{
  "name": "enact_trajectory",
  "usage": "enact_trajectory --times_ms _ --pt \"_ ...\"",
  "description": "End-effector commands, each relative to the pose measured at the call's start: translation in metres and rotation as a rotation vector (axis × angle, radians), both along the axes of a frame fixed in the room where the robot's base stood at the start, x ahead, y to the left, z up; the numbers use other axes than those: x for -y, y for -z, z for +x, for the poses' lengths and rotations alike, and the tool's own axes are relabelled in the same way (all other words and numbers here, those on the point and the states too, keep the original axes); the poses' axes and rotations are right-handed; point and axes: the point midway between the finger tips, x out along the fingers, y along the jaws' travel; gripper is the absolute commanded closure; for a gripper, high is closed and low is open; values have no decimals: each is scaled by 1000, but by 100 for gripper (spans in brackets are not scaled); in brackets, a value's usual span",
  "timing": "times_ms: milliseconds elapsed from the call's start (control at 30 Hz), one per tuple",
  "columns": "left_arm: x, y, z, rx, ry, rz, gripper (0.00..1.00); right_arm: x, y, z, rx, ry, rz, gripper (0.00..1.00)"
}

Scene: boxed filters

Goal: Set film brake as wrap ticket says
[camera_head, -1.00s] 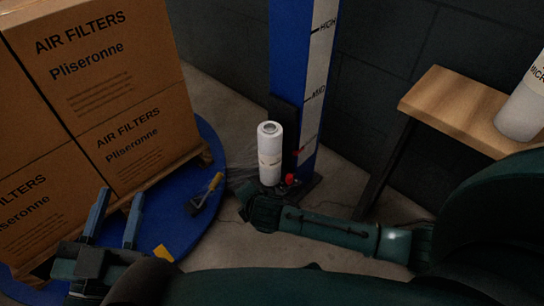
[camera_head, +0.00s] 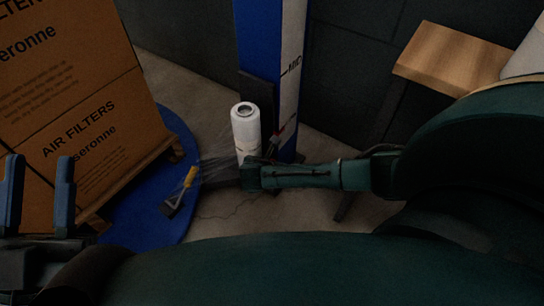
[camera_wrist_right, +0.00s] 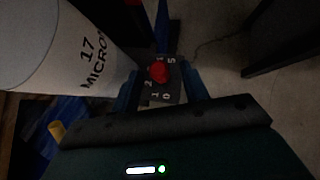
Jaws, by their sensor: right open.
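The red brake knob (camera_wrist_right: 159,71) sits on a dark numbered dial plate (camera_wrist_right: 165,99) in the right wrist view; 0, 1, 2 and 5 are readable, but its setting is not clear. My right gripper (camera_wrist_right: 160,78) is open, one blue finger on each side of the knob; contact cannot be told. In the head view its wrist is beside the white film roll (camera_head: 246,135), and its fingertips are hidden. The roll stands upright by the blue mast (camera_head: 258,60). A white roll marked "17 MICRON" (camera_wrist_right: 75,55) fills the wrist view's upper left. My left gripper (camera_head: 38,172) is open and empty. No wrap ticket is recognisable.
Cartons of air filters (camera_head: 70,90) stand on a pallet on the blue turntable (camera_head: 165,225). A yellow-handled tool (camera_head: 180,192) lies near its edge, with clear film stretching towards the roll. A wooden-topped table (camera_head: 450,65) stands at the right. Floor between is clear.

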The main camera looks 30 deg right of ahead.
Motion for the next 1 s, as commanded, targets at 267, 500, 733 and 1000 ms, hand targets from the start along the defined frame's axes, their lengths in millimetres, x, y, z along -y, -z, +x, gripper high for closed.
enact_trajectory --times_ms 267,500,733,1000 --pt "-2 -19 -4 165 2 16 64 13 18 12 1 0 1 55" --pt "-2 -22 -4 177 1 17 64 14 18 13 1 0 1 55" --pt "-2 -22 -4 176 2 17 64 14 18 12 1 0 1 69" --pt "-2 -21 -4 175 3 17 64 14 18 12 0 0 2 91"
